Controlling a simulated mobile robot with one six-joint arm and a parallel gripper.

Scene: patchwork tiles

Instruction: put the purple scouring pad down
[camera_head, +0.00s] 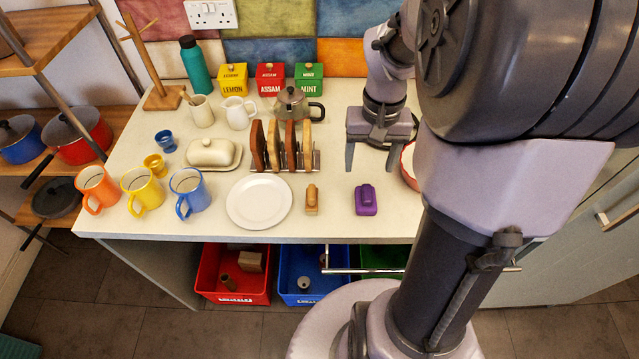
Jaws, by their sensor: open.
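The purple scouring pad (366,200) lies on the pale worktop (330,222), near its front edge and right of the white plate. My gripper (368,160) is above and behind the pad, with its two fingers spread apart and pointing down. Nothing shows between the fingers, and they look apart from the pad. The fingertips' exact height over the worktop is hard to tell.
A wooden-handled brush or block (312,199) and a white plate (259,202) stand left of the pad. A toast rack (306,167) is behind them. A red-rimmed bowl (408,166), partly hidden by my arm, is close on the right. Coloured bins (233,298) are below.

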